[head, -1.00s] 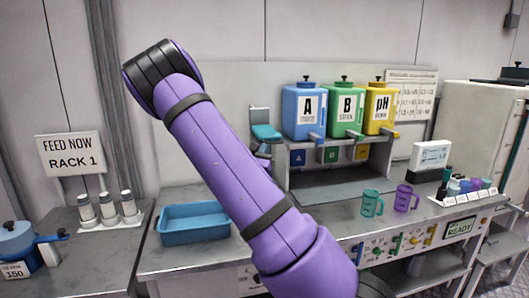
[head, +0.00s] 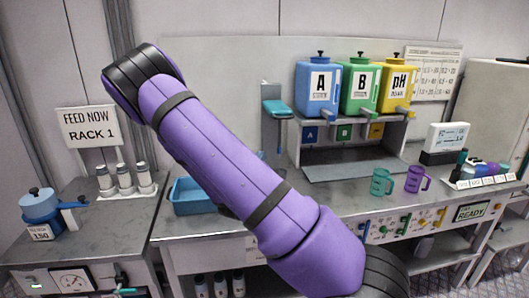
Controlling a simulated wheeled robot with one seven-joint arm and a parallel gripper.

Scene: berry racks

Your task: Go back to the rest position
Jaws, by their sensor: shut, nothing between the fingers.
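My purple arm crosses the head view from the lower right up to the upper left, ending there in a black joint. My gripper is not in view, so its fingers and their surroundings cannot be seen. The arm hides part of the blue tray and of the bench behind it. No rest position is marked in the view.
A blue tray (head: 193,197) sits on the bench. Dispensers A (head: 319,88), B (head: 361,86) and pH (head: 398,84) stand behind. A teal mug (head: 381,182) and a purple mug (head: 416,179) stand right of my arm. Bottles (head: 125,180) stand left.

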